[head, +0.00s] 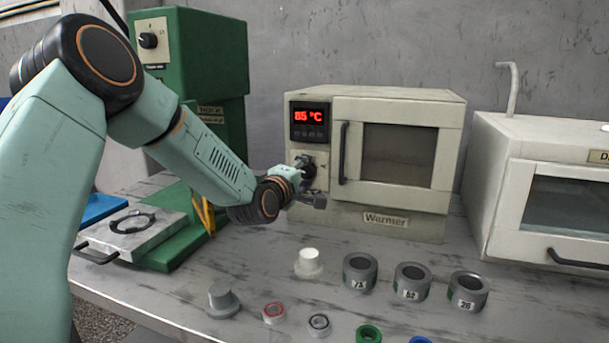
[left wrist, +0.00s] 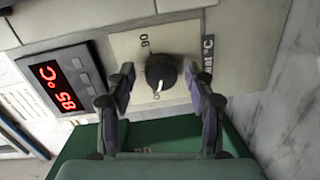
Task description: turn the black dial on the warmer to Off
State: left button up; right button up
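The cream warmer (head: 446,190) stands at the back of the table, with a red display reading about 85 °C. Its black dial (left wrist: 160,71) sits on a pale plate below the display; in the head view the dial (head: 307,166) is partly hidden by my gripper. In the left wrist view its white mark points to the picture's bottom, near small print I cannot fully read; "90" is printed on the opposite side. My left gripper (left wrist: 160,82) is open, one finger each side of the dial with visible gaps; it shows in the head view (head: 308,184). My right gripper is out of view.
A green machine (head: 215,60) with its own black knob stands left of the warmer. A white oven-like box (head: 540,150) stands right. Grey rings (head: 360,270), a white plug (head: 308,263), a grey plug (head: 222,298) and small rings lie in front.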

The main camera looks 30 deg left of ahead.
pick_arm(q)
jog(key=shift+s, duration=0.15)
jog(key=s+d, duration=0.1)
jog(key=s, duration=1)
jog(key=shift+s+d+r, duration=0.3)
jog(key=shift+d+r, duration=0.05)
dwell(0.7)
